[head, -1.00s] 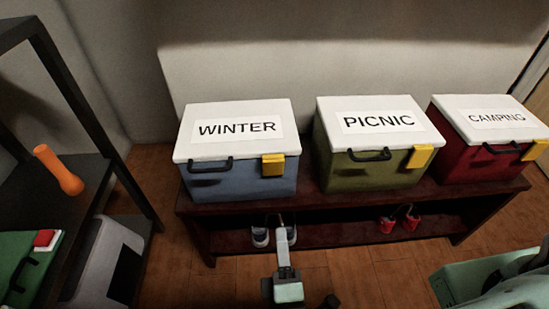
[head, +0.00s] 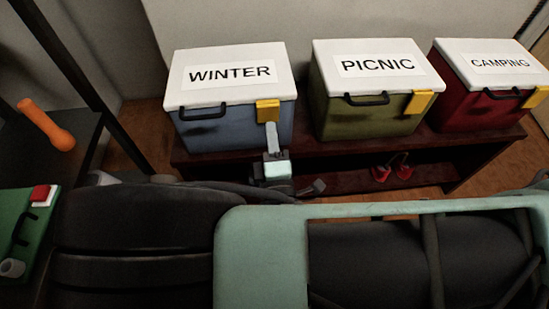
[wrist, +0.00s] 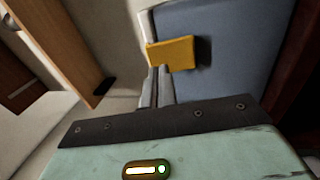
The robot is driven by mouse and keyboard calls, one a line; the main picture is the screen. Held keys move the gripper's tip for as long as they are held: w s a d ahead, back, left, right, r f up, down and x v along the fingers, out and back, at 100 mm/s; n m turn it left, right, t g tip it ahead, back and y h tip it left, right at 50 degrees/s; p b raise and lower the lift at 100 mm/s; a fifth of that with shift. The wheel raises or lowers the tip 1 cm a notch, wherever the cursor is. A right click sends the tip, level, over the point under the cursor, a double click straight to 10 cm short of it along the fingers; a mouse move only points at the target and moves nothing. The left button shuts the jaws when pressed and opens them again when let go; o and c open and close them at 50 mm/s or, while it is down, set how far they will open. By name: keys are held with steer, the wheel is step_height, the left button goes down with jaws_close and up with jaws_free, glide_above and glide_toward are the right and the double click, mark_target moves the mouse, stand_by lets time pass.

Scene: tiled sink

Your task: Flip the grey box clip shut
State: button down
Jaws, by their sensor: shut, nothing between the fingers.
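The WINTER box (head: 228,128) is blue-grey with a white lid (head: 230,72) and stands on the dark red-brown bench. Its yellow clip (head: 267,106) hangs at the right part of the lid's front edge. The clip also shows in the wrist view (wrist: 172,54), with a dark shadow beside it on the box wall. I cannot tell if it lies flush or stands a little off. My gripper (head: 271,126) is shut and empty, with its fingertips just below the clip. In the wrist view the fingertips (wrist: 160,70) end at the clip's lower edge; whether they touch is unclear.
The olive PICNIC box (head: 365,115) and the red CAMPING box (head: 470,108) stand to the right on the same bench (head: 330,152). Red shoes (head: 393,170) lie below.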

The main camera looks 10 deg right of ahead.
mark_target(269, 111)
steer(key=shift+x, duration=1.5)
steer(key=shift+w+r+g+p, duration=0.25)
steer(key=shift+r+p, duration=0.2)
steer(key=shift+p, duration=0.35)
steer(key=shift+f, duration=0.3)
steer(key=shift+s, duration=0.2)
